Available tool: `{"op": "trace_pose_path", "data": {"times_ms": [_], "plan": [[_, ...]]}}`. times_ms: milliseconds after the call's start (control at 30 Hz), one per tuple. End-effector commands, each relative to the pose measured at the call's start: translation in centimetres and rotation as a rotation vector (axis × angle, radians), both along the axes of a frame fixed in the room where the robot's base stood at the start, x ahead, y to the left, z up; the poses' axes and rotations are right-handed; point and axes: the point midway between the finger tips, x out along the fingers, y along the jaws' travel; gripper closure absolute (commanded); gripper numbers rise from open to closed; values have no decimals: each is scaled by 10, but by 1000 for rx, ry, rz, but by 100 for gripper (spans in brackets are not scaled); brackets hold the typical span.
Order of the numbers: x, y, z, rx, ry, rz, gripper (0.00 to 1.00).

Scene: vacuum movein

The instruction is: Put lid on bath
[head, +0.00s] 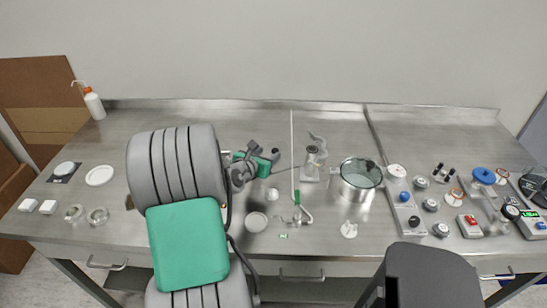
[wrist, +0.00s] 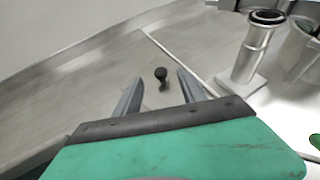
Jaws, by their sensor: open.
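My gripper (head: 264,154) is open over the bench, left of the upright rod. In the wrist view, a small round black knob (wrist: 161,73) shows between and beyond the open fingers (wrist: 160,88). It may be the lid's knob; I see no clear lid rim around it, and the fingers do not visibly touch it. The bath seems to be the round metal pot (head: 357,191) with a greenish glassy top, right of my gripper. A metal vessel at the right edge of the wrist view (wrist: 298,48) may be the same pot.
A thin pale rod (head: 292,150) and a metal trap (head: 313,158) stand between my gripper and the pot. Several control boxes and knobs crowd the right. The back left bench is mostly clear.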

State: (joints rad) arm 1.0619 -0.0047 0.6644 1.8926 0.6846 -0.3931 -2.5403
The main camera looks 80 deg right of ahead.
Motion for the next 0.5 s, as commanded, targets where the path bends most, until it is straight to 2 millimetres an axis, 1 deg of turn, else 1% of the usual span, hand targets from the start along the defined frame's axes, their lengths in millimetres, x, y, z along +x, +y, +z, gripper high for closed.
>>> {"op": "trace_pose_path", "data": {"times_ms": [33,100,267,400,500], "plan": [[0,1,-14,3,2,1,52],[-3,-14,-13,-1,-2,-3,52],[-5,-30,-20,1,-3,-2,52],[-9,-53,-30,0,-4,-2,52],[-11,-65,-35,0,-3,0,52]]}}
